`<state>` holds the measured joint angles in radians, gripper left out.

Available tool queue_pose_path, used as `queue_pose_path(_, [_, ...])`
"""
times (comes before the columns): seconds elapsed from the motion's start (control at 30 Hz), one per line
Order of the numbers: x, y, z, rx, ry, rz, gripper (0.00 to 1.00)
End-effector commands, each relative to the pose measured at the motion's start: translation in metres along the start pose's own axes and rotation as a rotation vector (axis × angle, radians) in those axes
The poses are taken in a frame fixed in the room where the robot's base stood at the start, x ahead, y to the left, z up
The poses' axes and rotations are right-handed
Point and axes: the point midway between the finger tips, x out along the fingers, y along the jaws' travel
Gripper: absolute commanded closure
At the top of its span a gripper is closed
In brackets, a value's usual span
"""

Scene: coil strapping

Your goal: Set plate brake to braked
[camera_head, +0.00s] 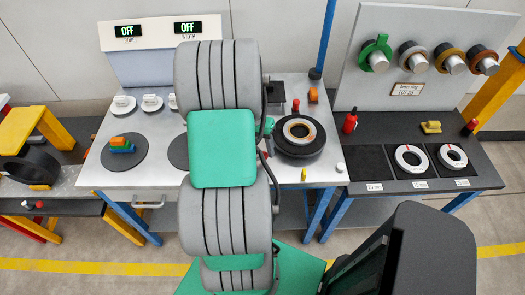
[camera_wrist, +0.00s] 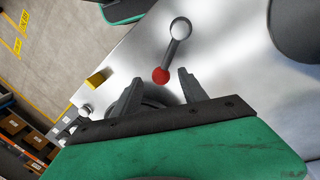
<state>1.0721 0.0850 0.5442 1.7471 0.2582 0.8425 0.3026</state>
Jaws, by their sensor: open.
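The brake lever shows in the wrist view as a short grey arm with a red ball knob (camera_wrist: 161,75) at one end and a pale round end (camera_wrist: 181,28) at the other. It stands over the light metal table top. My gripper (camera_wrist: 160,91) is open, its two dark fingers on either side of the knob's near side. I cannot tell whether they touch the knob. In the head view my arm hides the lever and the fingers. A dark turntable plate (camera_head: 299,153) carrying a ringed coil (camera_head: 317,134) is right of my arm; part of a dark round shape shows behind the fingers.
A yellow block (camera_wrist: 95,78) lies near the table edge, left of my fingers. Another dark plate (camera_head: 124,151) with coloured blocks is at left. A dark bench (camera_head: 400,180) with rings stands at right. Two displays (camera_head: 128,31) read OFF.

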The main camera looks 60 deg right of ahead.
Motion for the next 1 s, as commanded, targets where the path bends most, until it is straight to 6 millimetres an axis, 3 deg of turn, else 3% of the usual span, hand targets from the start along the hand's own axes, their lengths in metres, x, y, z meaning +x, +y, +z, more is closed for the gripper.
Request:
queue_pose_path(0.2, [0.025, -0.001, 0.0, -0.001, 0.001, -0.001, 0.5])
queue_pose_path(0.43, [0.027, -0.001, 0.0, -0.002, 0.003, -0.002, 0.5])
queue_pose_path(1.0, [0.026, -0.001, 0.0, -0.002, 0.002, -0.001, 0.95])
